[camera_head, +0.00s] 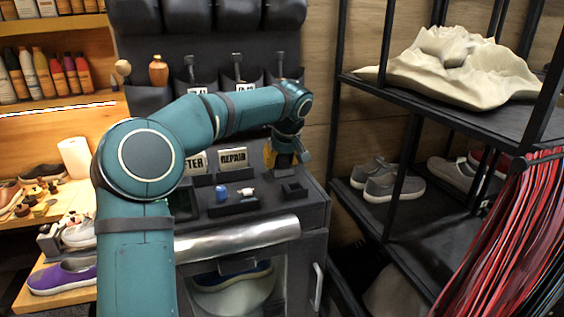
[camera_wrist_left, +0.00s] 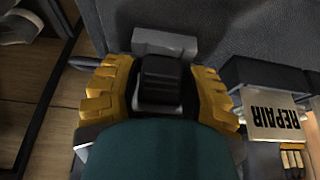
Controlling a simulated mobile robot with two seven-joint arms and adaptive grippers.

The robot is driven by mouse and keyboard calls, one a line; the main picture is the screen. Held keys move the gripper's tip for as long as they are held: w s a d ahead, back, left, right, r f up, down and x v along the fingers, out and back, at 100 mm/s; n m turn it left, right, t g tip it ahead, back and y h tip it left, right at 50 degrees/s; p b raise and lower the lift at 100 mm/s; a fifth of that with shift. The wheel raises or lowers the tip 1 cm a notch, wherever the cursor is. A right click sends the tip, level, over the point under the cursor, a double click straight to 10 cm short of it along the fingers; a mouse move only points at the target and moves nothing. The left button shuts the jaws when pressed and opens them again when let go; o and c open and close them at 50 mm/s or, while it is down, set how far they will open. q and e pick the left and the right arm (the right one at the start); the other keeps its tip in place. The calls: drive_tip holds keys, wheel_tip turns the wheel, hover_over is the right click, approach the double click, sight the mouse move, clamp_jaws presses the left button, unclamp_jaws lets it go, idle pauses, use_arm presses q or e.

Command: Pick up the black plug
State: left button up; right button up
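A black block-shaped piece, which looks like the black plug (camera_wrist_left: 160,80), sits between the yellow fingers of my left gripper (camera_wrist_left: 160,95) in the left wrist view. A grey block (camera_wrist_left: 165,42) lies just beyond it. The fingers are spread, one on each side of the black piece, with narrow dark gaps that leave contact unclear. In the head view, my left gripper (camera_head: 283,158) is at the back right of the dark counter, pointing down; it hides the plug there. My right gripper is not in view.
On the dark counter (camera_head: 312,207), a small black holder (camera_head: 294,190) stands in front of the gripper. A blue item (camera_head: 221,192) and a white item (camera_head: 246,192) are to its left, near the REPAIR sign (camera_head: 233,159). A black shelf rack (camera_head: 380,220) stands at right.

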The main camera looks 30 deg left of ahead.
use_arm(q)
drive_tip(key=c, duration=0.5)
